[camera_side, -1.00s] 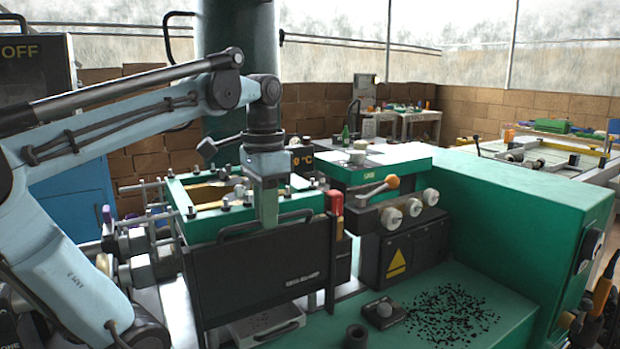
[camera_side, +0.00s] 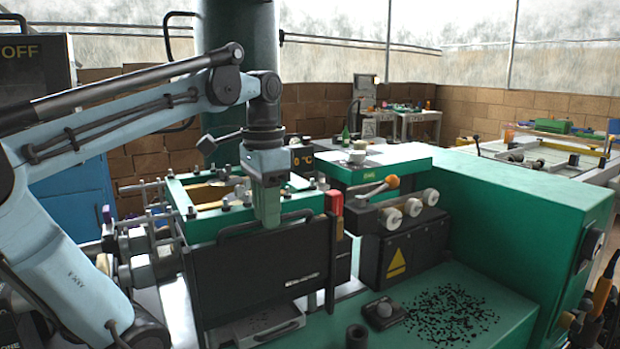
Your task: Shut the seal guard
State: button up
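What looks like the seal guard is a dark upright panel (camera_side: 255,275) with a pale label, on the front of the green-framed station. A dark bar handle (camera_side: 232,229) runs along its top edge. My gripper (camera_side: 267,222) points down at the middle of this handle, in front of the green frame (camera_side: 205,222). The fingers overlap the handle in the picture and hide part of it. I cannot tell whether they touch it or whether they are parted, as they show as one block from this side.
A red-topped post (camera_side: 334,202) stands just right of the panel. An orange-knobbed lever (camera_side: 391,182) and pale round knobs are farther right. A small tray (camera_side: 262,327) sits under the panel. Black bits (camera_side: 450,312) lie scattered on the green bench by a dark button box (camera_side: 383,312).

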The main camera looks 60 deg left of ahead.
aim_at(304, 214)
jog(key=shift+r, duration=3.3)
jog(key=w+d+f, duration=0.1)
jog(key=f, duration=0.1)
jog(key=w+d+f+m+t, duration=0.1)
jog(key=w+d+f, duration=0.1)
jog(key=w+d+f+t, duration=0.1)
jog(key=d+f, duration=0.1)
jog(key=f, duration=0.1)
jog(key=shift+w+m, duration=0.25)
jog(key=shift+m, duration=0.15)
jog(key=d+f+n+t, duration=0.1)
jog(key=d+f+t, duration=0.1)
jog(key=f, duration=0.4)
jog(key=w+d+f+t, duration=0.1)
jog(key=d+f+t, duration=0.2)
jog(key=f, duration=0.4)
jog(key=shift+n, duration=0.4)
jog(key=shift+r, duration=0.1)
